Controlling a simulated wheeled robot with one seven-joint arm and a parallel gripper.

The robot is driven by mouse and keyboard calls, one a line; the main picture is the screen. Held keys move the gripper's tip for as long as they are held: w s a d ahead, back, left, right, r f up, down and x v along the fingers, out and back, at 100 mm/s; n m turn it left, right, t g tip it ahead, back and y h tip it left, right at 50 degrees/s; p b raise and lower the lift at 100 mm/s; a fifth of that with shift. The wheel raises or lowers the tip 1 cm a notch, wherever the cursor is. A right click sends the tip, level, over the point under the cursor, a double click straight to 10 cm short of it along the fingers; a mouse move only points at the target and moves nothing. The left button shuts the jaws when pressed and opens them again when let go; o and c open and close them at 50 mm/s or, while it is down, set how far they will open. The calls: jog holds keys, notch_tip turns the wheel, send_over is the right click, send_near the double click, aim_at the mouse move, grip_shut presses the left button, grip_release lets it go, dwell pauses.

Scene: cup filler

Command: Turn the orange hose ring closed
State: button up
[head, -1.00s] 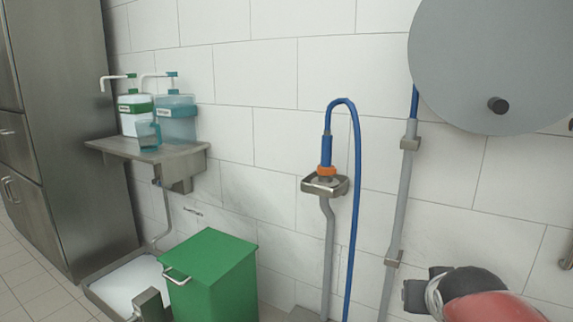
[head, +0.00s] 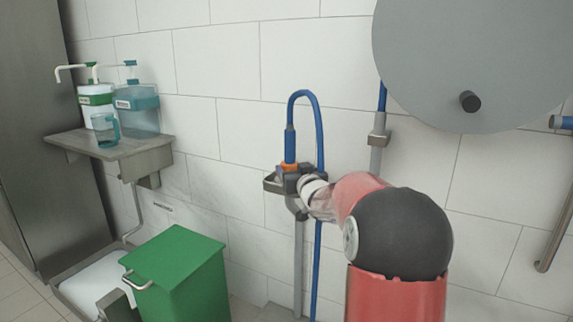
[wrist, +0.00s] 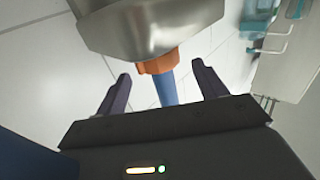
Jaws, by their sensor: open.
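The orange hose ring (head: 288,167) sits at the lower end of the blue hose (head: 290,143), just above a metal holder (head: 270,184) on the wall. In the wrist view the picture is turned over: the ring (wrist: 158,66) shows below the holder (wrist: 150,28), with the hose (wrist: 166,90) running down from it. My gripper (wrist: 161,72) is open, with one dark finger on each side of the ring and hose. Gaps show on both sides, and neither finger appears to touch. In the head view my arm partly hides the holder and gripper.
The blue hose loops over and hangs down beside a grey pipe. A green bin (head: 178,270) stands lower left. A shelf (head: 110,148) with dispensers and a blue jug (head: 105,130) is at left. A large grey disc (head: 470,60) is at upper right.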

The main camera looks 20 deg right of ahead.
aim_at(292, 167)
jog(key=shift+w+d, duration=0.2)
jog(key=shift+w, duration=1.55)
jog(key=c, duration=1)
